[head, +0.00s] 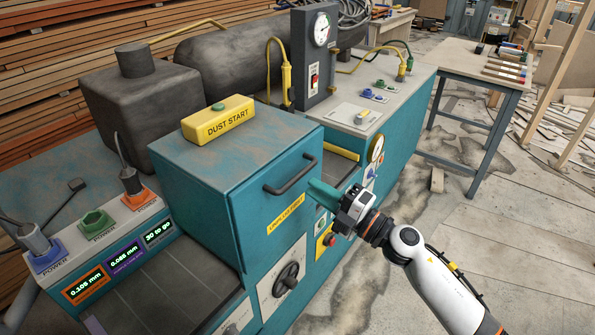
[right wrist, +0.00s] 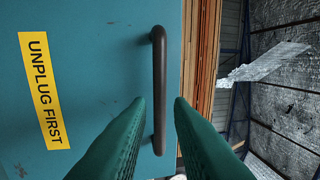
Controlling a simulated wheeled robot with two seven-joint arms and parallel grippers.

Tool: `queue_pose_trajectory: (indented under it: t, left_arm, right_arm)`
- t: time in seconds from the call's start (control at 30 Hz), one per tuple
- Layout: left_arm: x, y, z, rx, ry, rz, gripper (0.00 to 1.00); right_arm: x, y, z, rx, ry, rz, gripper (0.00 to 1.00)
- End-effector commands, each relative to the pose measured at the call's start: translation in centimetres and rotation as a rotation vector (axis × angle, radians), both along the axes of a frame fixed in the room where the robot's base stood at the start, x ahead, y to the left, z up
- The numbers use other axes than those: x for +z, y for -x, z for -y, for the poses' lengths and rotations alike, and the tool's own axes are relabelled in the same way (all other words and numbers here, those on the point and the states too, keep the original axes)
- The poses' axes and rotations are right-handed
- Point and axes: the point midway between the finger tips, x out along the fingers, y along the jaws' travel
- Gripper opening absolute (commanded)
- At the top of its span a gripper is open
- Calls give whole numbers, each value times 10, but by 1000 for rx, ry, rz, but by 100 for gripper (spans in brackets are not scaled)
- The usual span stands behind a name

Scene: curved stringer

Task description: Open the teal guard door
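The teal guard door (head: 250,215) is the front of the teal box on the machine and looks shut. It bears a dark bar handle (head: 290,176) and a yellow label (head: 286,222) reading UNPLUG FIRST. My right gripper (head: 313,186) is just right of the handle, its green fingers pointing at it. In the right wrist view the gripper (right wrist: 160,102) is open and empty. The handle (right wrist: 159,75) lines up between the two fingertips, upright in that picture. I cannot tell whether a finger touches it. My left gripper is not in view.
A yellow DUST START box (head: 218,120) sits on top of the teal box. Plugs and sockets (head: 97,222) stand at left. A gauge panel (head: 318,50) is behind. A side table (head: 482,75) with tools is at right. Floor right of the machine is mostly clear.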

Motion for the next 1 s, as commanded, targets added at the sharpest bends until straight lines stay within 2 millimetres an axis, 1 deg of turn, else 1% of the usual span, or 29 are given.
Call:
queue_pose_trajectory:
  t: [0.03, 0.1, 0.3, 0.5, 0.73, 0.8, 0.87, 1.0]
  left_arm:
    - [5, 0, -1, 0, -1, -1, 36]
    - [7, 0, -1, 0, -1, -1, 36]
    - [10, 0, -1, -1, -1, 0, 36]
    - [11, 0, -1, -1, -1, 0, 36]
    - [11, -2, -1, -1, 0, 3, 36]
    - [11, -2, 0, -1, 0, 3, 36]
    - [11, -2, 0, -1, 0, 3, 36]
    - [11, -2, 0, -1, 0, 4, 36]
  right_arm:
    - [5, -7, -9, 0, -3, 0, 20]
    - [7, -14, -20, -1, -3, -1, 20]
    - [11, -30, -41, -2, -2, -1, 20]
    - [11, -35, -48, -2, -1, -1, 20]
    - [11, -35, -48, -2, -1, -1, 20]
    - [11, -35, -48, -2, -1, -1, 8]
    - [11, -35, -48, -2, -1, -1, 0]
    - [11, -35, -48, -2, 0, -2, 0]
